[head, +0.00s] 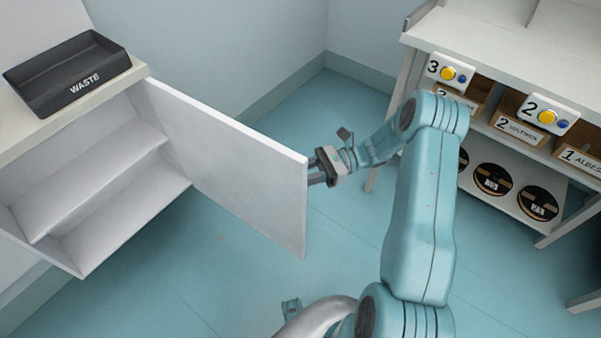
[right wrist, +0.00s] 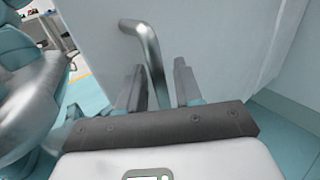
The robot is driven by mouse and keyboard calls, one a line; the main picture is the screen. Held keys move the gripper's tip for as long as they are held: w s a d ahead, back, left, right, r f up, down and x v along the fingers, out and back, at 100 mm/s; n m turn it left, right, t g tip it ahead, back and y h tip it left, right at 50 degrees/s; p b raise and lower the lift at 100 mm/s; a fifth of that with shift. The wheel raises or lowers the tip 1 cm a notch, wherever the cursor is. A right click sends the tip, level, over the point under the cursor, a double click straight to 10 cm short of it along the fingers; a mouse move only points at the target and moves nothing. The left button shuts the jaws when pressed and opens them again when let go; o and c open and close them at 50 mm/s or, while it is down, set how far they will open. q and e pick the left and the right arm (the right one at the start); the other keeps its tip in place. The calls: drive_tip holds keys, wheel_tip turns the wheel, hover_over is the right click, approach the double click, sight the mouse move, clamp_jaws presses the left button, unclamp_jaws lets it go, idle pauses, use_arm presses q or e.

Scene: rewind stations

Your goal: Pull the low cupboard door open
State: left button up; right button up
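The low cupboard (head: 60,205) on the left has its white door (head: 225,160) swung wide open, showing a shelf and an empty interior. My right gripper (head: 318,167) is at the door's free edge, on its outer face, with the fingertips partly hidden by the door. In the right wrist view, the metal bar handle (right wrist: 148,52) runs down between the two fingers of my right gripper (right wrist: 160,85). The fingers are apart, with a visible gap on the handle's right side; the handle lies close to the left finger. My left gripper is not in view.
A black waste tray (head: 70,75) sits on the cupboard top. A shelf unit (head: 420,40) at the right holds labelled boxes, buttons and black reels (head: 492,180). The teal floor (head: 330,110) is clear between the cupboard and this unit.

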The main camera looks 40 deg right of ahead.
drive_tip(key=v, duration=1.6)
drive_tip(key=shift+d, duration=0.2)
